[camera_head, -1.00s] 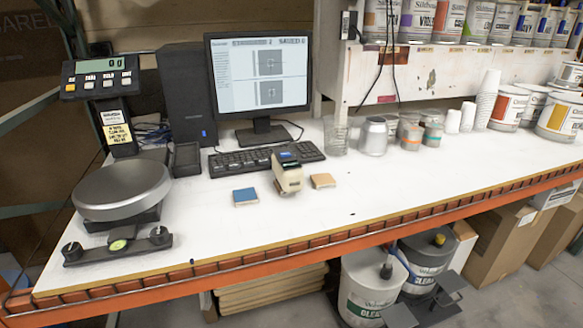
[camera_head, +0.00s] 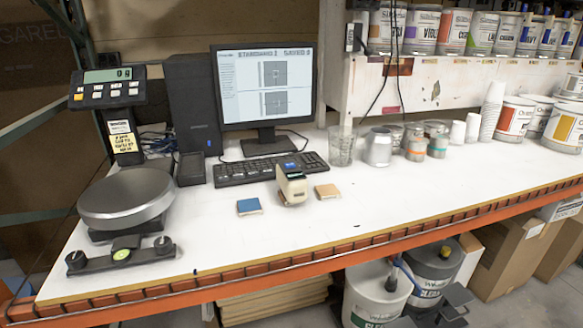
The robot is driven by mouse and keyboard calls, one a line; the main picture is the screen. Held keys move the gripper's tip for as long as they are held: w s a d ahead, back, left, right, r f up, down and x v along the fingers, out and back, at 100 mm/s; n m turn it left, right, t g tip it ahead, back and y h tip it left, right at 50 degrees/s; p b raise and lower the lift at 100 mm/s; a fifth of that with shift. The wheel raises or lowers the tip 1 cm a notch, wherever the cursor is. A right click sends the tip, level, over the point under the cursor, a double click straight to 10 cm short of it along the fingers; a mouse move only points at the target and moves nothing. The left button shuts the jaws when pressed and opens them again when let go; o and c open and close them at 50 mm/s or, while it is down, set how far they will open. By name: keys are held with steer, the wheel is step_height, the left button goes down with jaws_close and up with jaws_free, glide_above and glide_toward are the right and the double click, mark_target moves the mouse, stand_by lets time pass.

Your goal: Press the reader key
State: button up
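The reader (camera_head: 292,188) is a small cream handheld device with a dark top and a small blue screen. It stands on the white bench in front of the keyboard, between a blue square tile (camera_head: 249,206) and a tan square tile (camera_head: 327,191). Its key is too small to make out. My gripper is not in view.
A scale (camera_head: 127,198) with its display post stands at the left. A monitor (camera_head: 263,88), a keyboard (camera_head: 269,168), a glass (camera_head: 341,146) and several cans stand behind the reader. The bench (camera_head: 400,205) is clear in front and to the right.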

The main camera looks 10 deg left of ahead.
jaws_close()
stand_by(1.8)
